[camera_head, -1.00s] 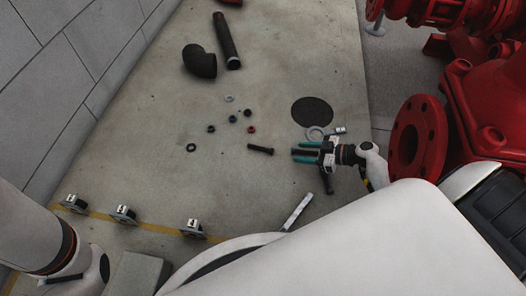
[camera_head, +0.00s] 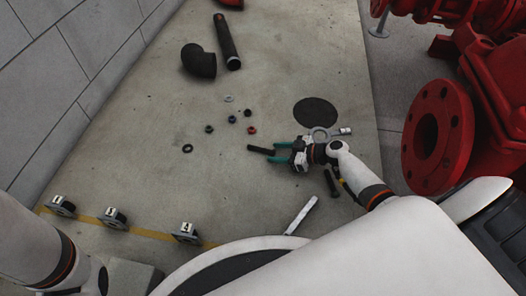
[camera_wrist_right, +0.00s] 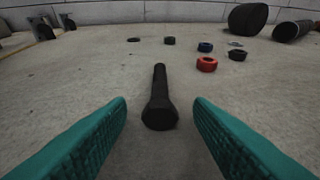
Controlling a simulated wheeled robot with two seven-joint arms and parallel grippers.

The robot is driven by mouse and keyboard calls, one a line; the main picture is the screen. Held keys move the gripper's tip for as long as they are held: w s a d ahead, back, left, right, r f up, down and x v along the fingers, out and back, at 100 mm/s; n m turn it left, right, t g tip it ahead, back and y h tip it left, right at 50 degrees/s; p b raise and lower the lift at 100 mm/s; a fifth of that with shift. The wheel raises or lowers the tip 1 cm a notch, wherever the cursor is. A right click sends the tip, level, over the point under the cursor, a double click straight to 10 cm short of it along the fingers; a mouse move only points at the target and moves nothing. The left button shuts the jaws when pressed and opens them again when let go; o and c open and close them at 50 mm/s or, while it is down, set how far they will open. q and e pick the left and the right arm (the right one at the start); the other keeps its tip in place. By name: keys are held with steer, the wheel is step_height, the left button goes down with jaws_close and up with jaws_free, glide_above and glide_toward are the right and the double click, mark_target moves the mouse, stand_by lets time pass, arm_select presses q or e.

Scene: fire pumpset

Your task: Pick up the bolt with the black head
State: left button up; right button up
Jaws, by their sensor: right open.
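A black bolt with a black hex head (camera_wrist_right: 160,113) lies on the floor in the right wrist view, its head toward me and its shank pointing away. It also shows in the head view (camera_head: 259,150). My right gripper (camera_head: 277,153) is open, with its teal fingertips close to the bolt's head end. In the wrist view the fingers (camera_wrist_right: 158,122) stand on either side of the head, with a gap on both sides. A second dark bolt (camera_head: 331,184) lies below the right gripper. My left arm shows at the lower left, but its gripper is out of view.
Several nuts and rings, including a red nut (camera_head: 251,130), lie beyond the bolt. A wrench (camera_head: 320,133) and a dark disc (camera_head: 316,111) lie near my right wrist. A red flanged pipe (camera_head: 436,138) stands at right. Numbered markers (camera_head: 115,218) line the left.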

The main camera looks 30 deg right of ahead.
jaws_close()
steer(key=shift+r, duration=0.1)
